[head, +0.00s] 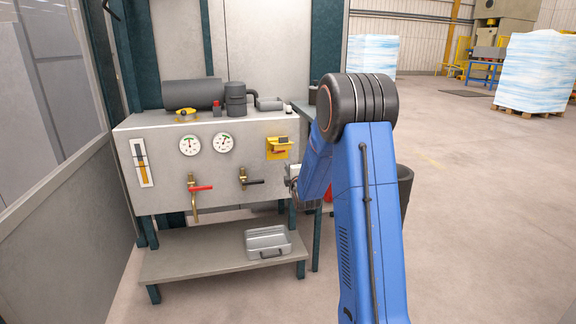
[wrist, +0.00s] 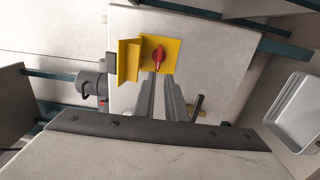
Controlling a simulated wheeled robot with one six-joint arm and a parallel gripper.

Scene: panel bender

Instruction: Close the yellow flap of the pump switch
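The pump switch (head: 279,148) is a yellow unit at the right of the grey cabinet's front. In the wrist view its yellow plate (wrist: 172,48) carries a red knob (wrist: 158,54). The yellow flap (wrist: 128,61) stands open, jutting out along the plate's left side in that view. My gripper (wrist: 160,76) points at the switch, its two grey fingers slightly apart with nothing between them. The tips appear just below the knob in the picture; whether they touch anything cannot be told. In the head view my gripper is largely hidden by my blue arm.
The cabinet (head: 150,175) also carries two gauges (head: 206,145), a red-handled valve (head: 200,188) and a black-handled valve (head: 250,181). A motor and pump (head: 235,98) stand on top. The floor to the right is largely clear.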

